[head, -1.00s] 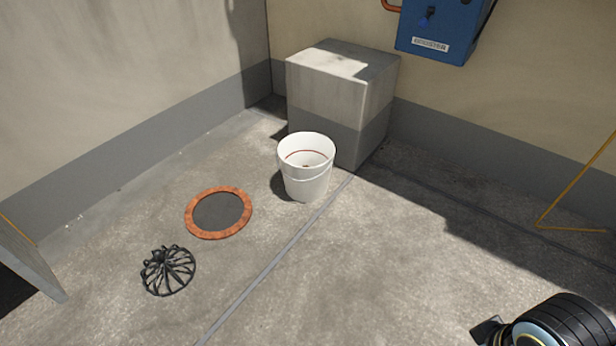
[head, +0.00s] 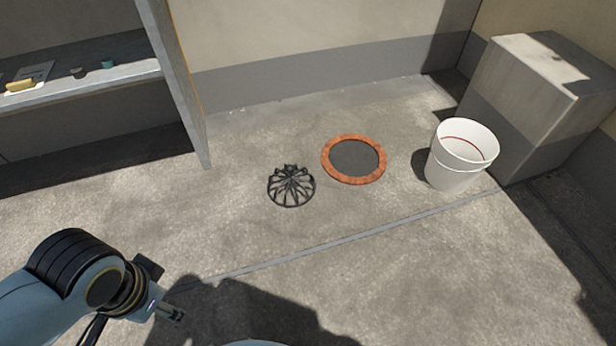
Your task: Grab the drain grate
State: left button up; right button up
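The drain grate (head: 291,187) is a black, domed wire piece lying on the concrete floor near the middle of the head view. It lies just left of a round drain opening with a rusty orange rim (head: 354,159), apart from it. My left gripper (head: 172,312) is at the lower left, in front of and to the left of the grate, well apart from it. Only a small part of its end shows, so its opening is unclear. My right gripper is out of view.
A white bucket (head: 461,156) stands right of the drain, beside a concrete block (head: 540,100). A metal shelf (head: 130,76) with small items stands at the upper left, its leg (head: 201,145) near the grate. The floor in front of the grate is clear.

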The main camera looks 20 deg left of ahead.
aim_at(290, 177)
jog(key=i+j+u, duration=0.3)
jog(key=j, duration=0.3)
jog(key=i+j+u, duration=0.3)
jog(key=i+j, duration=0.25)
jog(key=i, duration=0.05)
